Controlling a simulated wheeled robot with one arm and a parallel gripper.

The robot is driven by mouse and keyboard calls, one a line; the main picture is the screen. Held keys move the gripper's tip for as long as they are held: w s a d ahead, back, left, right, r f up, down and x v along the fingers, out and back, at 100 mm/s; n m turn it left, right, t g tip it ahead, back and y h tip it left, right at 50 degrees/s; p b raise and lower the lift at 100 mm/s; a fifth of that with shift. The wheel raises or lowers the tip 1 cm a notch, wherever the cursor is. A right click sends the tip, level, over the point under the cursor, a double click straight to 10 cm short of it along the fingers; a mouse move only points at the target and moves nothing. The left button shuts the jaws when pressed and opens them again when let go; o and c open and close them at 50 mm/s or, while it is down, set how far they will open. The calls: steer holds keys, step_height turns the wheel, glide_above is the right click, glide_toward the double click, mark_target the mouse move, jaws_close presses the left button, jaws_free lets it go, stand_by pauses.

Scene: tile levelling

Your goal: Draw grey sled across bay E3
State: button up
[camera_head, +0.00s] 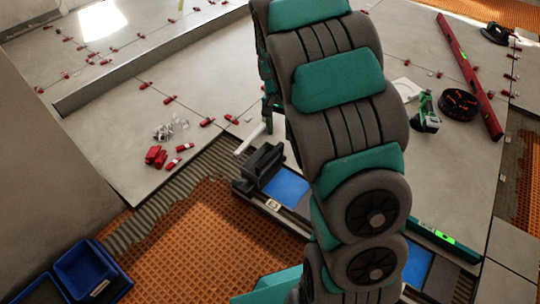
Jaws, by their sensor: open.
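The grey sled (303,209) lies low in the middle, a long dark frame with blue panels running to the lower right behind my arm. A black block (263,164) stands at its left end, with a small label on the frame nearby. My arm hides the sled's middle. My gripper (268,122) shows partly, left of my arm and above the black block. It is open, and a pale rod (250,138) is just below it; I cannot tell whether they touch. The bay has orange matting (200,235) and ridged grey mortar (205,175). No E3 marking is readable.
Laid grey tiles (200,95) with several red clips lie beyond. Loose red pieces (156,157) are on the near tile. Blue bins (85,270) stand lower left. A green tool (427,112), black coil (459,104) and red level (468,75) lie right. A green level (440,238) lies beside the sled.

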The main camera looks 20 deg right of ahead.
mark_target(270, 155)
steer(key=w+f, duration=0.3)
steer(key=f, duration=0.1)
steer(key=w+f+m+b, duration=0.1)
steer(key=w+f, duration=0.2)
steer(key=f, duration=0.2)
steer(key=w+f+m+b, duration=0.1)
steer(key=w+f, duration=0.2)
steer(key=f, duration=0.2)
steer(key=shift+w+d+f, duration=0.1)
steer(key=shift+w, duration=0.2)
steer(key=shift+f+b, duration=0.45)
steer(key=shift+f, duration=3.45)
steer(key=shift+c, duration=0.3)
jaws_close()
